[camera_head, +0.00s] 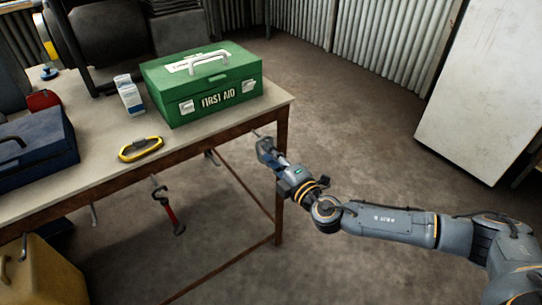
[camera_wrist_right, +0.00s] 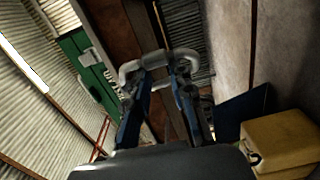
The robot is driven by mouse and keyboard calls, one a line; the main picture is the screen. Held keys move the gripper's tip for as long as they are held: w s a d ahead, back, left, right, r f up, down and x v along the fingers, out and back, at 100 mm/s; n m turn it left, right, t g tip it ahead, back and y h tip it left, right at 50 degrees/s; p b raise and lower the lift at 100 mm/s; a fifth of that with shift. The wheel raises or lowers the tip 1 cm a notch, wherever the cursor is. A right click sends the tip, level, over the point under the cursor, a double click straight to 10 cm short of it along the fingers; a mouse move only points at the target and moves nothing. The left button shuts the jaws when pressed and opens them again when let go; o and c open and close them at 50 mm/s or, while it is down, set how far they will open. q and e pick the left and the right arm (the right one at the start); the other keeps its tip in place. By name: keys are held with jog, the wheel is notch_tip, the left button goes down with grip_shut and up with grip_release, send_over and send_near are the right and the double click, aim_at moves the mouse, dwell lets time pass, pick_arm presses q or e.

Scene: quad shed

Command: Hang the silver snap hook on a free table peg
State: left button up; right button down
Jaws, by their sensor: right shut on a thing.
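My right gripper (camera_head: 264,148) is at the table's front edge near its right corner. In the right wrist view it (camera_wrist_right: 157,88) is shut on the silver snap hook (camera_wrist_right: 158,57), a grey rounded loop across the fingertips. In the head view the hook is too small and covered to make out clearly. The table (camera_head: 105,120) has pegs along its front edge. Whether the hook touches a peg, I cannot tell. My left gripper is not in view.
A green first aid box (camera_head: 205,85), a white carton (camera_head: 129,96) and a yellow snap hook (camera_head: 140,149) are on the table. A dark blue case (camera_head: 35,150) is at left. A yellow canister (camera_head: 45,275) stands below.

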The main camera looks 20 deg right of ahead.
dwell(0.3)
jog(key=c, duration=1.1)
grip_release()
